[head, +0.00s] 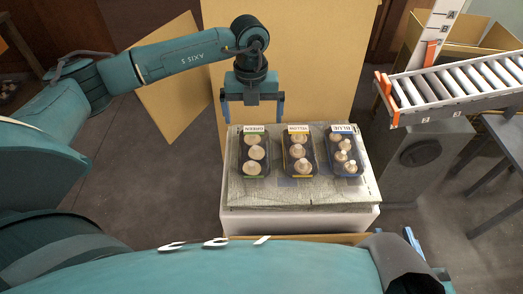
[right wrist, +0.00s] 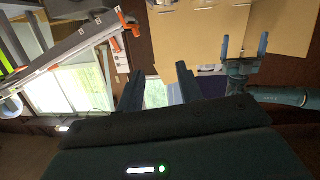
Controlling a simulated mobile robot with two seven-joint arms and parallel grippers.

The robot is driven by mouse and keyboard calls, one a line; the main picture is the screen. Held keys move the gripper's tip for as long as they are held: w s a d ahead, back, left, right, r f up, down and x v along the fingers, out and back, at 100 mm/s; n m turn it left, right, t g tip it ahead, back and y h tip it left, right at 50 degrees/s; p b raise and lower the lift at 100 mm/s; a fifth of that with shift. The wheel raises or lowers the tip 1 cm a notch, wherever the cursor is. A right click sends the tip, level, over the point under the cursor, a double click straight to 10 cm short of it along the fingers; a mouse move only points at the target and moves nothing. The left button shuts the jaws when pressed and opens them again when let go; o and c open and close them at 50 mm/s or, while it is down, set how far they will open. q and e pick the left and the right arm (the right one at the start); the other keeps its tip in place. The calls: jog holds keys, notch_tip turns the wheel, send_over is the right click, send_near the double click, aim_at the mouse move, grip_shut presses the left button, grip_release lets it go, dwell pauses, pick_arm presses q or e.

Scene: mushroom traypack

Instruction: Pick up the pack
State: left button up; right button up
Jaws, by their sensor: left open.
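Three dark packs of pale mushrooms stand in a row on a cloth-covered white stand (head: 300,219). The left pack (head: 242,158) has a green label, the middle pack (head: 286,155) a yellow label, and the right pack (head: 330,150) a blue label. My left gripper (head: 254,114) points down with its blue fingers spread, empty, at the far edge of the stand behind the green and yellow packs. It also shows in the right wrist view (right wrist: 245,48). My right gripper (right wrist: 158,74) is open and empty, away from the packs. No pack shows in the right wrist view.
A roller conveyor (head: 455,88) with orange end pieces stands at the right, above a grey box-like unit (head: 424,165). A large cardboard sheet (head: 330,60) rises behind the stand. Another cardboard piece (head: 172,90) leans behind my left arm. Floor is clear left of the stand.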

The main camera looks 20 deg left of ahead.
aim_at(254, 144)
pick_arm(q)
jog(key=f+b, duration=0.1)
jog(key=f, duration=0.6)
jog(key=shift+a+f+b, duration=0.2)
jog(key=shift+b, duration=0.15)
notch_tip(254, 144, down, 5)
jog(key=shift+d+r+b, duration=0.1)
jog(key=shift+d+b, duration=0.05)
jog(key=shift+b, duration=0.75)
jog(key=shift+f, duration=0.35)
pick_arm(e)
jog(key=shift+a+r+n+t+y, duration=0.15)
jog(key=shift+a+n+t+y, duration=0.7)
jog(key=shift+t+y, duration=0.35)
jog(key=shift+d, duration=0.1)
pick_arm(q)
jog(key=c, duration=0.9)
